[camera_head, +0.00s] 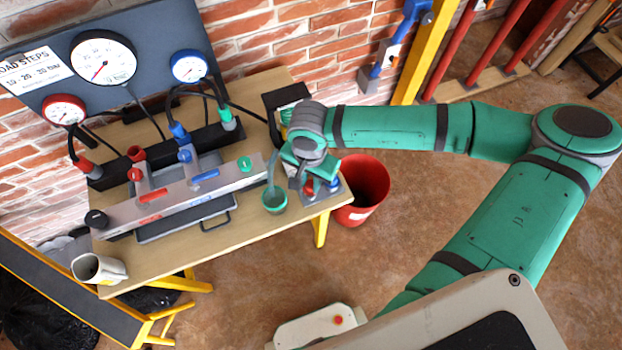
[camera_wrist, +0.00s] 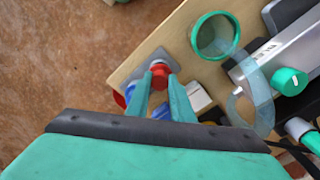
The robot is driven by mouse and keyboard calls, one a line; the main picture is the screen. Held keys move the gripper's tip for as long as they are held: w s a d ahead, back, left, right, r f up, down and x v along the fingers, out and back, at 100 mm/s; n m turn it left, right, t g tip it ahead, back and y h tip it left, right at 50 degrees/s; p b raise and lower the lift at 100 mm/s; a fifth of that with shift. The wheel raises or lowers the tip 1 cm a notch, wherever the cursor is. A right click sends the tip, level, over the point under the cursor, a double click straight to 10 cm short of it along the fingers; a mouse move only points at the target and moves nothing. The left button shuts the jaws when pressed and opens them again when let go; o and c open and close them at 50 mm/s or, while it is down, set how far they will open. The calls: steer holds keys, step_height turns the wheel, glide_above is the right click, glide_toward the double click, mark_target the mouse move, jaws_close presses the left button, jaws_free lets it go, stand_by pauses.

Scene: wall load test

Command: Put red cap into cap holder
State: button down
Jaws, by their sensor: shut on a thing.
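My gripper (camera_wrist: 160,85) is shut on a red cap (camera_wrist: 158,72), which shows between the fingertips in the wrist view. The cap is over or on the grey plate of the cap holder (camera_wrist: 147,56); I cannot tell whether it touches or is seated. In the head view the cap holder (camera_head: 345,195) lies at the table's right end, partly hidden under my gripper (camera_head: 306,184). Blue parts (camera_wrist: 130,91) and another red part (camera_wrist: 118,99) show beside the left finger in the wrist view.
A green cup (camera_head: 274,201) with a clear hose stands at the table's front edge, left of my gripper. A manifold (camera_head: 180,195) with red, blue and green handles fills the table's middle. A red bucket (camera_head: 368,190) stands on the floor to the right.

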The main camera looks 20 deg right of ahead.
steer(key=shift+s+f, duration=0.1)
steer(key=shift+f, duration=0.65)
stand_by(0.8)
steer(key=c, duration=1)
jaws_free()
steer(key=shift+r, duration=4.05)
